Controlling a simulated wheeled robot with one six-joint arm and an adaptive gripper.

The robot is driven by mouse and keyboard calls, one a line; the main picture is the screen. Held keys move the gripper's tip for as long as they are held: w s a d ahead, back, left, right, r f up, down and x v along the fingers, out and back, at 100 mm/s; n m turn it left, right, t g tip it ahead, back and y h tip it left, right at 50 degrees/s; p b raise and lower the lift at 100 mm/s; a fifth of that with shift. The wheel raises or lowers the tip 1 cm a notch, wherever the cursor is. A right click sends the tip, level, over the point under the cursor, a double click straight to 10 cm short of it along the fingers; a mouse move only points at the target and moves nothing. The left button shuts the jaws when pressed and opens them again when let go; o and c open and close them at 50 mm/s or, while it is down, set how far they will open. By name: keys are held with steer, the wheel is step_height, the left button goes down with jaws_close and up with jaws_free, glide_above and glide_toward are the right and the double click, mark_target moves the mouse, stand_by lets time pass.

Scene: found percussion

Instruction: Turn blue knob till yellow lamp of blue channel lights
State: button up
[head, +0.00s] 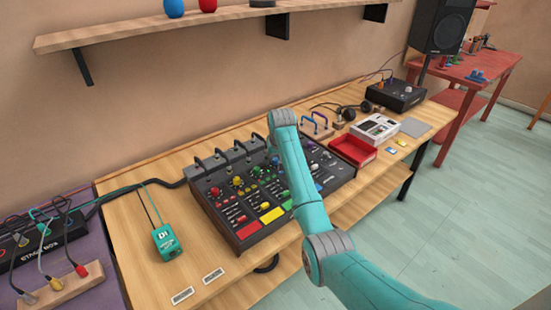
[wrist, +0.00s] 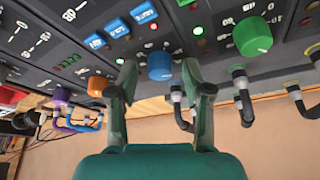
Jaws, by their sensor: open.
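The blue knob (wrist: 160,66) sits on the dark mixer in the wrist view, between the tips of my gripper (wrist: 159,76). My gripper is open, with one finger on either side of the knob. I cannot tell whether the fingertips touch it. Small lamps (wrist: 201,42) show near the knob, some green and one red; I see no clearly lit yellow one. In the head view the mixer (head: 245,238) stands on the wooden table, and my arm crosses in front of it, hiding the blue knob and my gripper.
A green knob (wrist: 252,36) and an orange knob (wrist: 97,86) flank the blue one. Black plugs and cables (wrist: 241,98) rise close by. In the head view a red tray (head: 353,150) lies right of the mixer and a teal box (head: 167,243) left.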

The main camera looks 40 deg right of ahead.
jaws_close()
steer(key=shift+m, duration=0.4)
steer(key=shift+w+a+m+g+h, duration=0.1)
steer(key=shift+m+g+h, duration=0.3)
steer(key=shift+m, duration=0.9)
steer(key=shift+m+g+h, duration=0.3)
steer(key=shift+m+h, duration=0.2)
steer(key=shift+m, duration=0.8)
jaws_free()
